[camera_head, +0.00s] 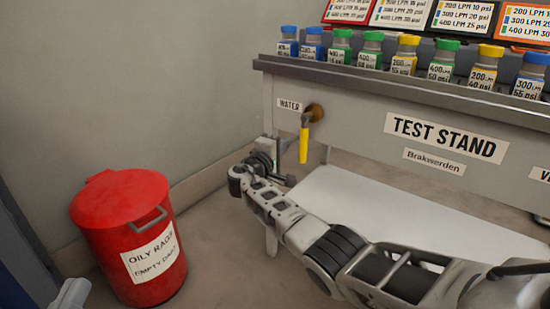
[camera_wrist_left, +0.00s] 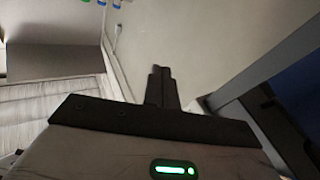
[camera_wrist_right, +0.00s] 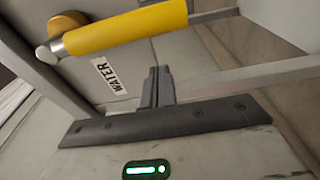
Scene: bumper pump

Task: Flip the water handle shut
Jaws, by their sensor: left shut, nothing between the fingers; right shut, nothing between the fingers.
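The water handle (camera_head: 304,146) is a yellow lever that hangs down from a brass valve (camera_head: 314,113) on the front of the test stand, beside the WATER label (camera_head: 289,104). In the right wrist view the yellow handle (camera_wrist_right: 125,28) crosses the top of the picture, close by and apart from the fingertips. My right gripper (camera_wrist_right: 155,72) is shut and empty. In the head view it is near the handle's lower end, partly hidden by its own wrist. My left gripper (camera_wrist_left: 160,72) is shut and empty, pointing towards bare wall and floor.
The grey test stand (camera_head: 360,118) carries several capped bottles along its top. A white lower shelf (camera_head: 380,212) lies under it, behind my right arm. A red lidded bin (camera_head: 125,235) stands on the floor at the left. The wall left of the stand is bare.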

